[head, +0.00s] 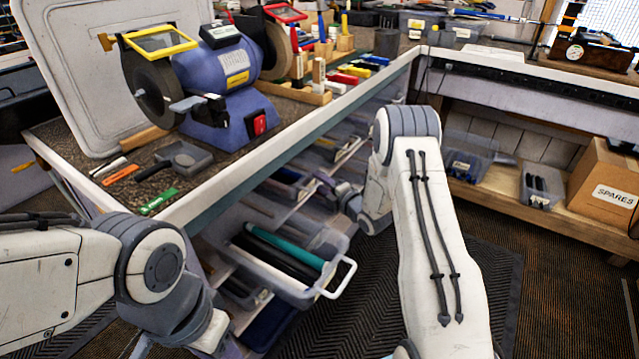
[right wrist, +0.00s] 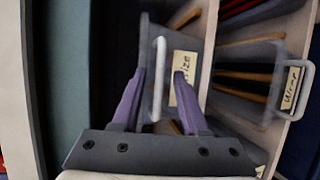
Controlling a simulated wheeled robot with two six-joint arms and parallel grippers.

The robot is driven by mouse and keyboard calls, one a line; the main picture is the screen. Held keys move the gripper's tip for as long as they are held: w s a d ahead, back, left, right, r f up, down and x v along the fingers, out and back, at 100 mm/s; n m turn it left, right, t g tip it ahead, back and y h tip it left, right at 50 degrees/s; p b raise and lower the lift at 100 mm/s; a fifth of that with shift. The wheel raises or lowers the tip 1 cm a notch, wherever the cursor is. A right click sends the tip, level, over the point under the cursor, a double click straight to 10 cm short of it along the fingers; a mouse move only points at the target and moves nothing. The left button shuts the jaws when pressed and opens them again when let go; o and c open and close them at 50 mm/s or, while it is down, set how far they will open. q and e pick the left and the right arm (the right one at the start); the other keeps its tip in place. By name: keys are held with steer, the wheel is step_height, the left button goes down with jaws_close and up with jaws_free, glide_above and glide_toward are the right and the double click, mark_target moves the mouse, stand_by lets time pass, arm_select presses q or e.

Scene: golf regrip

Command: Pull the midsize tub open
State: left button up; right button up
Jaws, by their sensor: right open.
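The midsize tub, with a partly hidden label ending in "ize" (right wrist: 185,78), shows in the right wrist view with a pale upright handle (right wrist: 159,80). My right gripper (right wrist: 160,85) is open, its two purple fingers pointing at the tub front, one on each side of the handle. I cannot tell whether they touch it. In the head view my right gripper (head: 318,184) is by the shelves under the bench, partly hidden by my right arm. My left arm comes in at the lower left, but its gripper is not in view.
A clear tub (head: 318,293) with teal and black grips sticks out from a lower shelf. Another labelled tub (right wrist: 292,88) sits beside the midsize one. The bench edge (head: 300,147) runs above the shelves. A blue grinder (head: 225,85) stands on the bench. A spares box (head: 603,185) is at right.

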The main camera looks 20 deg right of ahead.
steer(key=shift+w+a, duration=0.15)
steer(key=shift+w, duration=0.3)
jaws_close()
stand_by(1.1)
